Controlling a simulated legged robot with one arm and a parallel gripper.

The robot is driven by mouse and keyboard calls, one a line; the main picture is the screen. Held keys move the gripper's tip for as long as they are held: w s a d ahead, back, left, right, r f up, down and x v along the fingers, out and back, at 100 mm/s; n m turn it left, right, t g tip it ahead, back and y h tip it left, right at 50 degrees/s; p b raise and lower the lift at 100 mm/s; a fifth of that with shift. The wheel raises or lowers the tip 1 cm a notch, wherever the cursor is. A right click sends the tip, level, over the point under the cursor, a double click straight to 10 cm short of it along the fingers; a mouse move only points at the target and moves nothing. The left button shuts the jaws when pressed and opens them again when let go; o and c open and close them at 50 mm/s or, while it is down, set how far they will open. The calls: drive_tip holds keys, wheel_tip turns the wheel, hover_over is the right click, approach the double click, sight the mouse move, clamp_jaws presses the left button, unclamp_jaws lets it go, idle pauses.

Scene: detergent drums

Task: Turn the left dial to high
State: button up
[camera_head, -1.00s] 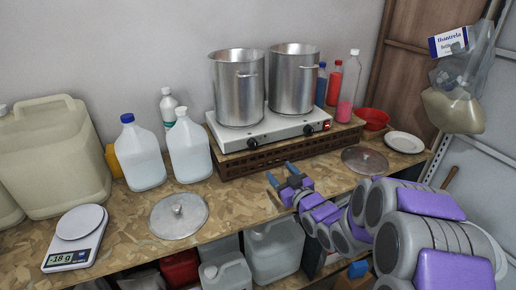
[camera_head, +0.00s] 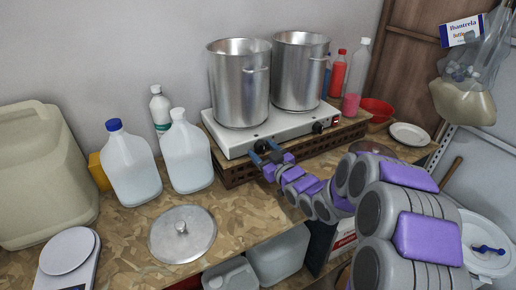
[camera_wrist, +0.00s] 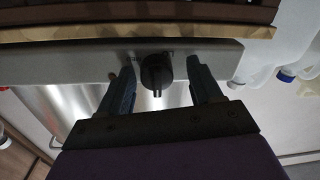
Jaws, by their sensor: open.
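The left dial (camera_head: 261,146) is a black knob on the front of the white two-burner hot plate (camera_head: 238,146). My gripper (camera_head: 264,152) is at this dial, with its blue-grey fingers apart. In the wrist view, the dark dial (camera_wrist: 155,72) shows between the two open fingertips (camera_wrist: 157,66), with a gap on each side. The right dial (camera_head: 318,127) is on the same front panel, near a red switch (camera_head: 336,122). Small markings beside the left dial are too small to read.
Two steel pots (camera_head: 238,85) stand on the hot plate, which rests on a brown crate (camera_head: 235,174). White jugs (camera_head: 187,155) stand to the left. A round metal lid (camera_head: 182,235) and a scale (camera_head: 68,252) lie in front on the worktop.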

drive_tip(key=shift+d, duration=0.35)
drive_tip(key=shift+c, duration=0.5)
drive_tip(key=shift+d, duration=0.3)
drive_tip(key=c, duration=0.3)
drive_tip(key=shift+s+a+r, duration=0.1)
drive_tip(key=shift+a, duration=0.25)
drive_tip(key=c, duration=0.4)
drive_tip(key=shift+c, duration=1.2)
